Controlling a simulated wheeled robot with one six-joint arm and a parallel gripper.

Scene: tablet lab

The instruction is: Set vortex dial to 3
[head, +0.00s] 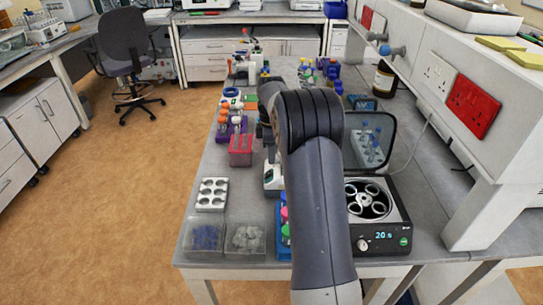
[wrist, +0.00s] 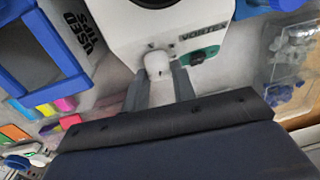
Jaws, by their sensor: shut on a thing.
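The vortex mixer (wrist: 125,30) fills the top middle of the wrist view, a white body with a "VORTEX" label and a dark teal patch at its right. Its white dial (wrist: 157,64) sticks out of the front face. My gripper (wrist: 161,78) is shut on the dial, one grey finger on each side of it.
In the wrist view, a blue-framed box (wrist: 68,85) marked "USED TIPS" stands left of the mixer, and a clear tub (wrist: 292,75) is at the right. In the head view, a centrifuge (head: 391,240) with open lid stands right of my arm. Racks and tubs crowd the left bench.

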